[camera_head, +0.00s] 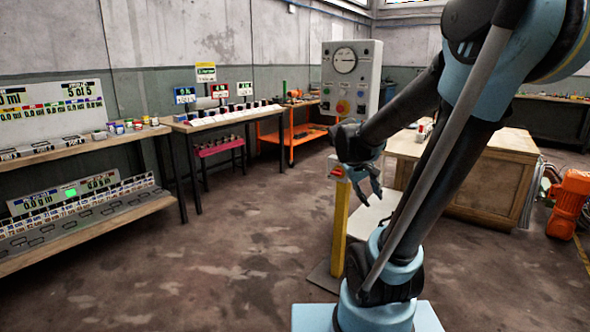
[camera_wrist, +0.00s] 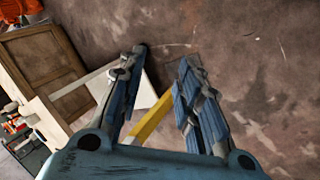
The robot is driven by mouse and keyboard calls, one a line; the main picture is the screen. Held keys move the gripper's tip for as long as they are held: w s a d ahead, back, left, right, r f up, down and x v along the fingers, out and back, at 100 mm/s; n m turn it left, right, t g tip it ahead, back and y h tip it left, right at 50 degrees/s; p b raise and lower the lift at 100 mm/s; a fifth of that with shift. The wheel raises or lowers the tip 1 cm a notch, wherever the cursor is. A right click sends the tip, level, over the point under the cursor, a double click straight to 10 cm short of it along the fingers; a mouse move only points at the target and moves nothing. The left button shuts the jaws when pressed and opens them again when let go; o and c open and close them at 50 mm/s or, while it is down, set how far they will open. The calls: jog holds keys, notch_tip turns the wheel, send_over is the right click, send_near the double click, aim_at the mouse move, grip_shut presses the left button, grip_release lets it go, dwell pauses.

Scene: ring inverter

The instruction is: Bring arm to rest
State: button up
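My arm (camera_head: 440,150) rises from the blue base at the lower right of the head view and bends over at the top. My gripper (camera_head: 372,192) hangs in front of the yellow post (camera_head: 341,225), pointing down. In the wrist view my gripper (camera_wrist: 160,70) has its two fingers spread apart with nothing between them but floor and part of the post's yellow stem (camera_wrist: 150,120). The gripper is open and empty. In the head view the gripper partly overlaps the post; I cannot tell whether they touch.
A grey control panel (camera_head: 351,75) with a dial and buttons stands behind the gripper. A wooden cabinet (camera_head: 482,180) is behind my arm. Benches with displays (camera_head: 50,115) line the left wall. An orange machine (camera_head: 568,205) stands at the right. The floor at left centre is clear.

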jog(key=s+a+f+m+y, duration=0.1)
jog(key=s+a+f+y, duration=0.1)
jog(key=s, duration=0.6)
jog(key=s+a+f+m+y, duration=0.1)
jog(key=s+a+f+y, duration=0.2)
jog(key=s+f, duration=0.2)
jog(key=shift+s+a, duration=0.35)
jog(key=shift+s, duration=1.5)
